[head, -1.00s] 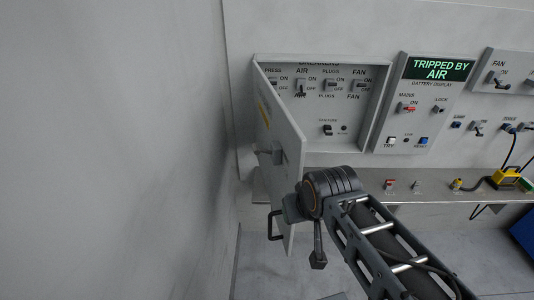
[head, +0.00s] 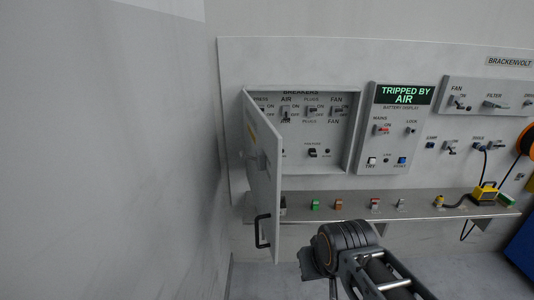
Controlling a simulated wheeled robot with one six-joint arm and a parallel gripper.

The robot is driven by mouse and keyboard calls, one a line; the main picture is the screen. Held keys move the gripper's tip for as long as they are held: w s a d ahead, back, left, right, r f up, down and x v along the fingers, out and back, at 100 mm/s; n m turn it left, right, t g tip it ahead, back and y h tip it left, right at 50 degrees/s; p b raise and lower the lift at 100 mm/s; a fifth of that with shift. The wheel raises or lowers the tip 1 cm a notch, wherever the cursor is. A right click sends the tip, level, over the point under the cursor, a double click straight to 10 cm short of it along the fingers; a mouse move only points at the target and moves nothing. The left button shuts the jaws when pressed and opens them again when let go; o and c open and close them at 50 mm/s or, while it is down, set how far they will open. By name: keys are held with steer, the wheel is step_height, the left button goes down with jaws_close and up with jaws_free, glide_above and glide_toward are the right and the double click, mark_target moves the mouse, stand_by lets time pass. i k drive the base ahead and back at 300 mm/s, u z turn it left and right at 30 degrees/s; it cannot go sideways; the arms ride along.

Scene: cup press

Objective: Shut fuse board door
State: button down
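The fuse board (head: 355,130) is a grey box on the wall with a row of breaker switches inside. Its door (head: 264,190) is hinged on the left and stands wide open, swung out toward me. A black handle (head: 262,231) sits low on the door near its free edge. My arm is at the lower middle, below and right of the door. My gripper (head: 318,270) shows only in part beside the arm's dark joint, apart from the door, and its fingers cannot be made out.
A display panel (head: 405,97) reading "TRIPPED BY AIR" is right of the fuse board. A metal shelf (head: 345,212) with several small coloured parts runs below. A plain wall (head: 110,150) is close on the left. A yellow device (head: 485,192) with a cable stands on the shelf's right.

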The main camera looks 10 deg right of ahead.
mark_target(263, 142)
steer(key=z, duration=1.5)
steer(key=i, duration=0.9)
steer(key=u, duration=4.2)
steer(key=i, duration=0.5)
